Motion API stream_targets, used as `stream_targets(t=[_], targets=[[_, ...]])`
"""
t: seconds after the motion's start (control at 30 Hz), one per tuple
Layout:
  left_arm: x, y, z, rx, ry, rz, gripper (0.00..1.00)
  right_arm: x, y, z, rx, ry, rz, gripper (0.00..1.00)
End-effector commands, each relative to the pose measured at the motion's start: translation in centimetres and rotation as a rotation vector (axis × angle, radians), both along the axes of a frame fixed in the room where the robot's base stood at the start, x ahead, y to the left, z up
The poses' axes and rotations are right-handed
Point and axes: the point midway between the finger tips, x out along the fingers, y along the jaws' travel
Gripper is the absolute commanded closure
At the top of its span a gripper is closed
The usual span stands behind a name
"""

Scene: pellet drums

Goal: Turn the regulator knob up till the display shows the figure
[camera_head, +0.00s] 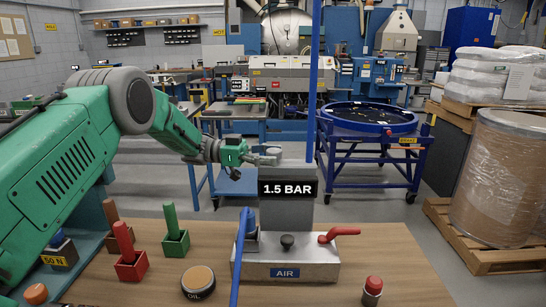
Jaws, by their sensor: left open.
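The display (288,189) is a black panel with white text reading "1.5 BAR" on a grey upright post. Below it is a grey metal block (306,262) labelled "AIR". A small dark knob (287,242) sits on the block's top, in the middle. I cannot tell for sure that this is the regulator knob, as a blue fitting (250,222) also stands at the block's left. A red lever (340,233) is at its right. My left gripper (270,155) is open, above and left of the display, apart from the knob. My right gripper is not in view.

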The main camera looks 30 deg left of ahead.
Motion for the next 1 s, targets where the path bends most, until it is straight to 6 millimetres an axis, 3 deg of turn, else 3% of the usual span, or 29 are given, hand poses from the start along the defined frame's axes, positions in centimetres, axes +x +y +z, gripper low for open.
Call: stream_targets(t=[0.53,0.7,1.0], targets=[[-2.7,10.0,-0.4,-0.001,0.002,0.004,0.46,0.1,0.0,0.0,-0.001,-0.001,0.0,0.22],[-3.2,11.3,-0.4,-0.001,0.003,0.003,0.46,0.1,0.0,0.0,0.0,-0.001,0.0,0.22],[-3.2,11.4,-0.3,0.0,0.002,0.001,0.46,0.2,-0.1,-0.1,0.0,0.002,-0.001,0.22]])
